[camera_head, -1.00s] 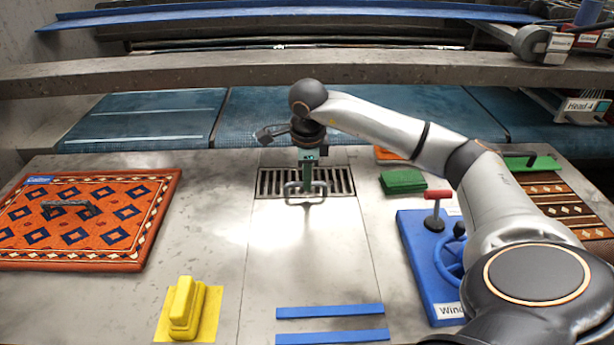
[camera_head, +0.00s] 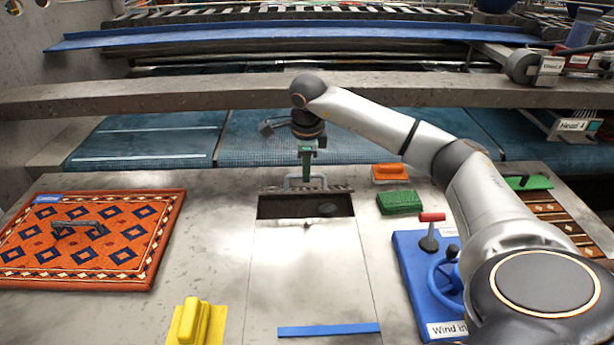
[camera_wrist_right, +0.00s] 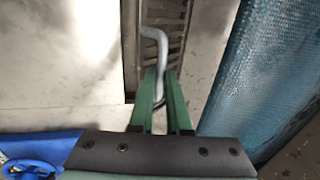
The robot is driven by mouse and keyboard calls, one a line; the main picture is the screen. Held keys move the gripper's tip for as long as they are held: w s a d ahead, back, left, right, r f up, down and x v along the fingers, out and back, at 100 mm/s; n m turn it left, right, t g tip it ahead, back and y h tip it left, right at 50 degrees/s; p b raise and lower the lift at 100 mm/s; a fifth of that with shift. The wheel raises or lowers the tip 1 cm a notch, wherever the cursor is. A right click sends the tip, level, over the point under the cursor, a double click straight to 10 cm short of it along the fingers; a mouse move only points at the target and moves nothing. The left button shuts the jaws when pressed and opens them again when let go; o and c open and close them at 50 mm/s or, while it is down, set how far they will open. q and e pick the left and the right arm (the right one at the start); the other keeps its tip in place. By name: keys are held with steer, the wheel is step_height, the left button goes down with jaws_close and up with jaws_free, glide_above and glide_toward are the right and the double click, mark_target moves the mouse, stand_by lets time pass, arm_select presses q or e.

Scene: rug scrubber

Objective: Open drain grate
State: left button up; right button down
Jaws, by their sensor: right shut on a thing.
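The drain grate (camera_head: 335,188) is tilted up along its far edge, and the dark rectangular drain opening (camera_head: 285,207) shows below it in the head view. A small dark rounded thing lies inside the opening. My right gripper (camera_head: 306,176) is shut on the grate's grey handle (camera_head: 289,183) at the far side of the opening. In the right wrist view the green fingers (camera_wrist_right: 159,98) close around the handle (camera_wrist_right: 158,50), with the grate's slats (camera_wrist_right: 166,20) behind it. My left gripper is in neither view.
An orange patterned rug (camera_head: 100,235) lies at left. A yellow block (camera_head: 193,322) and a blue strip (camera_head: 328,330) lie in front. Green (camera_head: 400,202) and orange (camera_head: 390,173) brushes and a blue panel (camera_head: 415,270) with a red-topped lever stand at right. A blue-green belt (camera_head: 245,140) lies behind.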

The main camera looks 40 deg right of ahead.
steer(key=w+d+p, duration=0.2)
steer(key=w+d, duration=0.5)
steer(key=w, duration=0.2)
steer(key=shift+d, duration=0.3)
steer(key=shift+d+r, duration=0.1)
steer(key=shift+r, duration=0.05)
stand_by(0.5)
steer(key=c, duration=0.9)
jaws_free()
steer(key=v, duration=1.2)
steer(key=shift+r, duration=0.3)
